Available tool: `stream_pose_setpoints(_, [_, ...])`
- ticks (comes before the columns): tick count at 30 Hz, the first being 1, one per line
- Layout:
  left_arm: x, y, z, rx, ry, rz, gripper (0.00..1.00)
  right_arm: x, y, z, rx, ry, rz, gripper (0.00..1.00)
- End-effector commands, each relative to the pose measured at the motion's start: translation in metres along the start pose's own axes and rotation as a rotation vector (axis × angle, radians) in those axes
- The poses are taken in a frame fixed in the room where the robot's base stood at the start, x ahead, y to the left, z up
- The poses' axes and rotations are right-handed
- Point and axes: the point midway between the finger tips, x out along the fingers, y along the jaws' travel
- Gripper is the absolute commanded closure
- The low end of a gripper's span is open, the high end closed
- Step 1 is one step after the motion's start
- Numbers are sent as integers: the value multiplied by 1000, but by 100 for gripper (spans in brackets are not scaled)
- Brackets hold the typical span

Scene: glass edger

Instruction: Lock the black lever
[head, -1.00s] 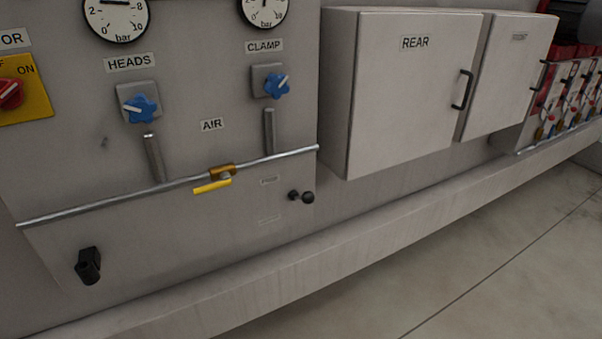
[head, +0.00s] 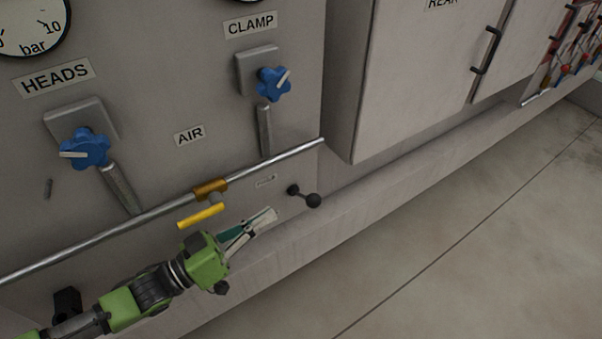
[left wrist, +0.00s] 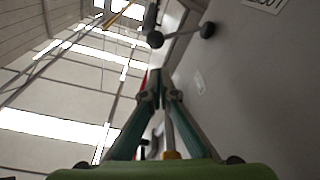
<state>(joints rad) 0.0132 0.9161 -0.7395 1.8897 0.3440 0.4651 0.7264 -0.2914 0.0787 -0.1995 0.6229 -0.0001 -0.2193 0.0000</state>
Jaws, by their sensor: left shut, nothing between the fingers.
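The black lever (head: 304,196) with its ball end sticks out of the grey panel, below the metal pipe and right of a small label too small to read. It also shows at the top of the left wrist view (left wrist: 181,34), beyond the fingertips. My left gripper (head: 266,217) reaches in from the lower left in the head view. It is shut and empty, its tips just left of and below the lever's ball, apart from it. In the left wrist view its fingers (left wrist: 156,84) meet at the tips. My right gripper is not in view.
A yellow-handled valve (head: 201,215) on the pipe (head: 130,229) is close above my left gripper. Blue knobs (head: 84,148) are higher on the panel. A black fitting (head: 66,302) is at lower left. A ledge (head: 300,222) runs beneath; the floor (head: 460,220) at right is clear.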

Motion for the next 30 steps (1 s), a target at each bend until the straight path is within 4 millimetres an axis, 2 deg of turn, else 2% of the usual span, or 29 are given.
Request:
stream_pose_setpoints(9, [0, 2, -1, -3, 2, 5, 100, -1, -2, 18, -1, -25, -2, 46])
stream_pose_setpoints(13, [7, 2, -3, -2, 5, 5, 100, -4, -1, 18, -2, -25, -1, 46])
stream_pose_setpoints(17, [26, 3, -5, -2, 6, 5, 100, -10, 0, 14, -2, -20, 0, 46])
stream_pose_setpoints(24, [70, 3, -5, -2, 5, 5, 100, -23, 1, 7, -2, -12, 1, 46])
stream_pose_setpoints(30, [94, 2, -3, -1, 3, 4, 100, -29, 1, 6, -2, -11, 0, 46])
